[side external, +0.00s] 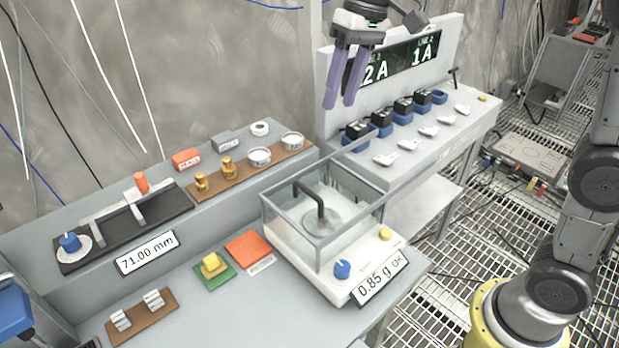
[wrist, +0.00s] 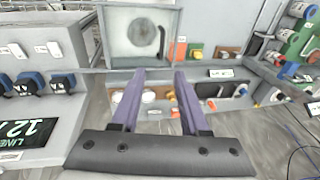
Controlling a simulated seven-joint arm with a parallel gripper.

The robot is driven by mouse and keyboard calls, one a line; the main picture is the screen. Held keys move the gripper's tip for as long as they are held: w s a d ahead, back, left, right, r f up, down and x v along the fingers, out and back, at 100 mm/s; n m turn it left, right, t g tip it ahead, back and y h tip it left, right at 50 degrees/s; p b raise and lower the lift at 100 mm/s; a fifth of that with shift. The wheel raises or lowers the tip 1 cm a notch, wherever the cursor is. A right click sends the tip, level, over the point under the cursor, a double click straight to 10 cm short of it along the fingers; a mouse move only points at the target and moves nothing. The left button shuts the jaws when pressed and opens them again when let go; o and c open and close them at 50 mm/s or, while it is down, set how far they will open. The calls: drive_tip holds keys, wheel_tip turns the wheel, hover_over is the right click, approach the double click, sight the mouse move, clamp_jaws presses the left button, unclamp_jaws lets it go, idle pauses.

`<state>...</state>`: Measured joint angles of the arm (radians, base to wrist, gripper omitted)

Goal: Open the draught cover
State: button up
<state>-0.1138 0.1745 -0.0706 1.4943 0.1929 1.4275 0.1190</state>
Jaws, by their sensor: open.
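The draught cover (side external: 284,236) is a clear glass box on the white balance (side external: 318,278). A round pan shows through the glass, and a black bent handle (side external: 318,199) stands at the cover. In the wrist view the cover (wrist: 112,22) is at top centre, with the handle (wrist: 162,40) right of the pan. The clear glass makes it hard to tell how its top panel sits. My gripper (side external: 339,104) is open and empty, its purple fingers pointing down, well above and behind the cover. Its fingertips (wrist: 160,73) are apart from the cover and handle.
The balance has a blue knob (side external: 342,270) and a 0.85 g display (side external: 379,278). A shelf with brass weights (side external: 228,167) and a 71.00 mm gauge (side external: 147,252) are to the left. A bench with several black-and-blue units (side external: 403,107) is at the back right. Air above the cover is clear.

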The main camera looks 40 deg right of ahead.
drive_tip(key=g, duration=0.1)
approach(308, 189)
drive_tip(key=x, duration=0.8)
drive_tip(key=shift+r, duration=0.1)
clamp_jaws()
idle(1.3)
